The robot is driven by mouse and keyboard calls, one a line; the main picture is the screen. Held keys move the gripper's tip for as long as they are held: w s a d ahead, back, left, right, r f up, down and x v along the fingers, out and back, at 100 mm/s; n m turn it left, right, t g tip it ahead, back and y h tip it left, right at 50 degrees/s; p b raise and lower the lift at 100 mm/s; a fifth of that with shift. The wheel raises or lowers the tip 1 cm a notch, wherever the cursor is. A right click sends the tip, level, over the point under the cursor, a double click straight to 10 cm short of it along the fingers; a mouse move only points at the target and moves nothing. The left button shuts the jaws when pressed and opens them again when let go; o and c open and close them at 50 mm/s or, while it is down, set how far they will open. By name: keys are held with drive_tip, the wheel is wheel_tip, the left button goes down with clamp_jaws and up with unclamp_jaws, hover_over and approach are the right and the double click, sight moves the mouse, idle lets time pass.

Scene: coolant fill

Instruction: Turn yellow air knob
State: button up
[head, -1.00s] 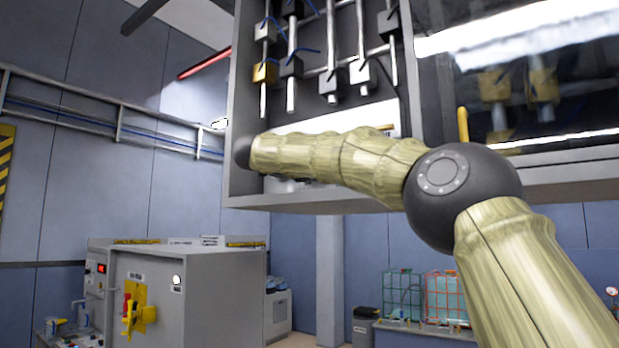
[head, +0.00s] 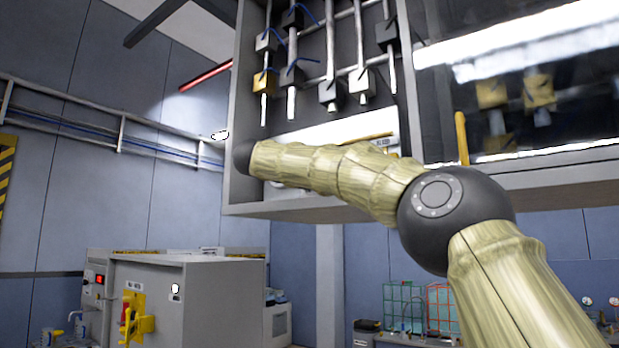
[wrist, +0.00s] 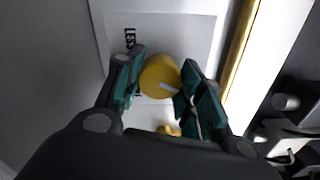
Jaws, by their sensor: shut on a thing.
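The yellow knob (wrist: 158,74), round with a white pointer mark on its face, sits on a white labelled plate (wrist: 195,40) in the wrist view. My gripper (wrist: 163,84) has a green-padded finger on each side of the knob and is shut on it. The mark points to the lower right. In the head view my arm reaches into the open grey cabinet (head: 243,100), and my gripper and the knob are hidden there.
Several pipes with valve blocks (head: 328,90) hang in the cabinet above my arm. A yellow pipe (wrist: 240,45) runs right of the plate in the wrist view. A smaller yellow part (wrist: 168,130) shows below the knob. A grey machine (head: 215,300) stands lower left.

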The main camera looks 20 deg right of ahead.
drive_tip(key=o, duration=1)
drive_tip(key=shift+a, duration=0.1)
drive_tip(key=v, duration=1.1)
drive_tip(key=shift+s+a, duration=0.3)
